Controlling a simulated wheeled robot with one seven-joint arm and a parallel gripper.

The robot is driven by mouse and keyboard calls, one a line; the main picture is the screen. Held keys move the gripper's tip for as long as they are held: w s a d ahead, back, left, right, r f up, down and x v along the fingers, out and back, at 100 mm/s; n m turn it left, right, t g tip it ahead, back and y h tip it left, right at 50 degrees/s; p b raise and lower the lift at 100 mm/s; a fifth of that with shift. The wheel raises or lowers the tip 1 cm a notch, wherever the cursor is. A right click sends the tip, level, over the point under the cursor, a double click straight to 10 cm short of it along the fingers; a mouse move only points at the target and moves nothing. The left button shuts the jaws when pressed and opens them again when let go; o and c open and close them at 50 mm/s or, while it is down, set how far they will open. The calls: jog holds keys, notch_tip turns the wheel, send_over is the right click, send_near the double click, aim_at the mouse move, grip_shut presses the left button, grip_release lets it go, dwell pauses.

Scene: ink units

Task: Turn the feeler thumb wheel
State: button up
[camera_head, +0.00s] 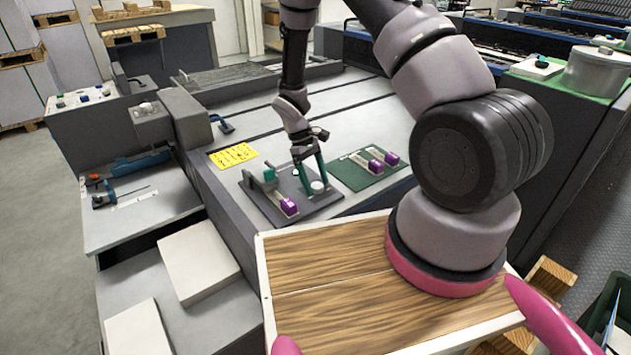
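My gripper (317,188) reaches down over a dark grey plate (325,201) on the machine's flat top. Its two teal fingers are spread apart. A small white round piece (317,185) shows between the fingertips; I cannot tell whether they touch it. A second white disc (296,172) lies just left of the fingers. The plate also carries a purple block (289,206) and a teal block (269,174) on a slim bar. No part is clearly marked as the feeler thumb wheel; the white round piece at the fingertips may be it.
A dark green plate (366,183) with two purple blocks lies right of the grey plate. A yellow card (233,155) lies to the left. A wooden-topped surface (320,262) is in front. My arm hides much of the right side.

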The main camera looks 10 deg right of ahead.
jog(key=v, duration=1)
jog(key=shift+w+r, duration=0.15)
jog(key=shift+r, duration=0.15)
jog(key=shift+a, duration=0.1)
jog(key=shift+c, duration=0.2)
dwell(1.3)
